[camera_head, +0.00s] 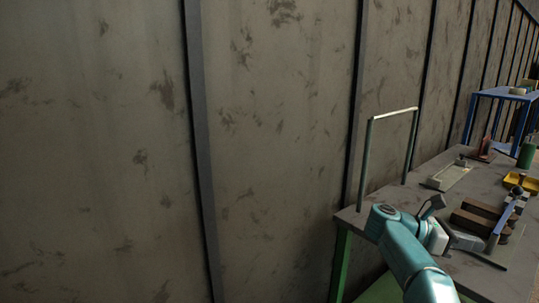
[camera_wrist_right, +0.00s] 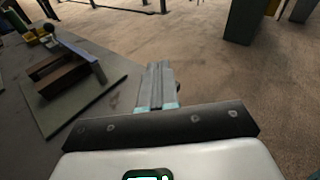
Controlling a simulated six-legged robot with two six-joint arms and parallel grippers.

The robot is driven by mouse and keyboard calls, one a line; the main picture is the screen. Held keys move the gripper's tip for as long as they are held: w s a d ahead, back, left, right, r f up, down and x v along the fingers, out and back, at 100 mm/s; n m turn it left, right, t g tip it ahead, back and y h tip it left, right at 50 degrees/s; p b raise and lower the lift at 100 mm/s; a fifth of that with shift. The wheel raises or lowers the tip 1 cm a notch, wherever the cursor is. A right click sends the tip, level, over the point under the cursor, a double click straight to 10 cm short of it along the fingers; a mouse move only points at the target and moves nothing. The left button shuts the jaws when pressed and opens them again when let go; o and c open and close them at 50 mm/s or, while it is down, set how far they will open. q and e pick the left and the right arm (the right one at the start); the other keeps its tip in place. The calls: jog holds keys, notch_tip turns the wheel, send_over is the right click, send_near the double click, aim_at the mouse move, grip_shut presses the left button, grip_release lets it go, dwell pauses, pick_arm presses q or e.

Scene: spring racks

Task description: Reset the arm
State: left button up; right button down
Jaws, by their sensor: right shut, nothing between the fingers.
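My right arm is teal and comes in from the bottom right of the head view. Its right gripper (camera_head: 468,241) is over the workbench, close to the brown blocks. In the wrist view the right gripper (camera_wrist_right: 157,70) has its two grey fingers together, with nothing held between them. The fingers point over the floor beside the bench, to the right of the mat with the blocks. My left gripper is not in view.
The workbench (camera_head: 375,197) has a green frame and a raised bar (camera_head: 395,113). On it are brown blocks (camera_head: 473,222), a dark mat (camera_wrist_right: 73,112), a pale tray (camera_head: 449,176) and a yellow bin (camera_head: 522,182). A dirty wall (camera_head: 275,130) fills the left. A blue table (camera_head: 503,94) stands farther back.

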jog(key=w+a+f+n+t+h+p, duration=0.1)
jog(key=w+a+f+n+t+p, duration=0.15)
jog(key=f+n+t, duration=0.5)
jog(key=w+a+f+n+t+p, duration=0.15)
jog(key=w+f+n+t, duration=0.25)
jog(key=n, duration=0.7)
jog(key=s+a+f+n+t+y+p, duration=0.1)
jog(key=s+a+f+n+t+y, duration=0.25)
jog(key=a+f+n+y, duration=0.95)
jog(key=s+a+f+n+g+y, duration=0.3)
jog(key=s+a+f+n, duration=0.8)
jog(key=s, duration=0.2)
jog(key=s+a+n+g+y, duration=0.2)
jog(key=s+a+n+g, duration=0.1)
jog(key=s, duration=0.6)
jog(key=s+a+f+n+g+y, duration=0.1)
jog(key=s+a+n+g, duration=0.3)
jog(key=s+n, duration=0.4)
jog(key=shift+s+a+f+y+p, duration=0.3)
jog(key=shift+s+a+y+p, duration=0.25)
jog(key=shift+y, duration=0.25)
jog(key=shift+s+n, duration=0.15)
jog(key=shift+n, duration=0.1)
